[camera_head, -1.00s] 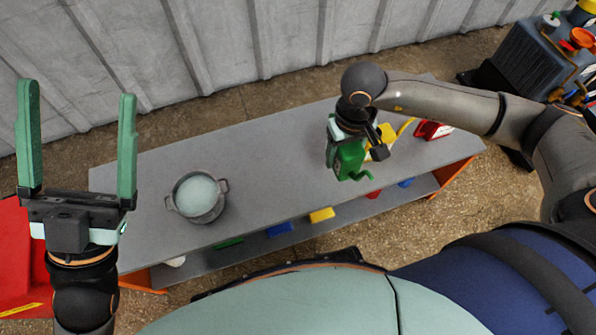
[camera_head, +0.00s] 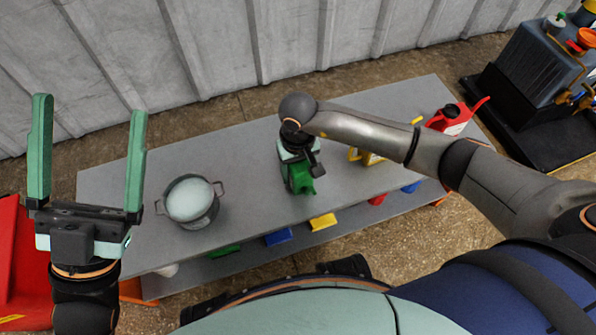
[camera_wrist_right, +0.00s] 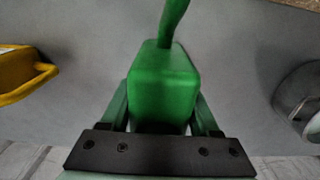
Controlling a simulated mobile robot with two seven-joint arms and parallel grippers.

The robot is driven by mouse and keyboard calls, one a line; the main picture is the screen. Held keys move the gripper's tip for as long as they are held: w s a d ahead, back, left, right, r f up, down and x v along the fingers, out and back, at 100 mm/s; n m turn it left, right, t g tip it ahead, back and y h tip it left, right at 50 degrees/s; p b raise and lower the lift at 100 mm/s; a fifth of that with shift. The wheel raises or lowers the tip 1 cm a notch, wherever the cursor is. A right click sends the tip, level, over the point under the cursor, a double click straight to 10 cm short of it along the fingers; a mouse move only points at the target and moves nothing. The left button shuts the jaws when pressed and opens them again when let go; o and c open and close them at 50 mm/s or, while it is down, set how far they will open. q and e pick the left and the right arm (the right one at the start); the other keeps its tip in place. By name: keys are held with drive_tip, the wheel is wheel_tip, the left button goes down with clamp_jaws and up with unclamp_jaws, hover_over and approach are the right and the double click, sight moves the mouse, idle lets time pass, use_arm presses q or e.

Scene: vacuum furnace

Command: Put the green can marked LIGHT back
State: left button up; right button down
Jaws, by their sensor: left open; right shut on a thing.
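The green can (camera_head: 301,179) is over the grey table (camera_head: 245,185), between the pot and the yellow can. My right gripper (camera_head: 297,160) is shut on it from above. In the right wrist view the green can (camera_wrist_right: 165,85) sits between the two fingers of my right gripper (camera_wrist_right: 163,112), with its spout pointing away. I cannot tell whether its base touches the table, and no LIGHT marking can be read. My left gripper (camera_head: 88,160) is open and empty, raised at the left of the head view.
A metal pot with pale contents (camera_head: 190,203) stands on the table's left. A yellow can (camera_head: 368,156) and a red can (camera_head: 453,120) stand on the right. Coloured blocks, such as a yellow one (camera_head: 322,221), line the front below the tabletop. Grey equipment (camera_head: 545,65) stands beyond the right end.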

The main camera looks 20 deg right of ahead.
drive_tip(key=shift+w, duration=0.1)
drive_tip(key=shift+f, duration=0.15)
drive_tip(key=shift+c, duration=0.6)
unclamp_jaws()
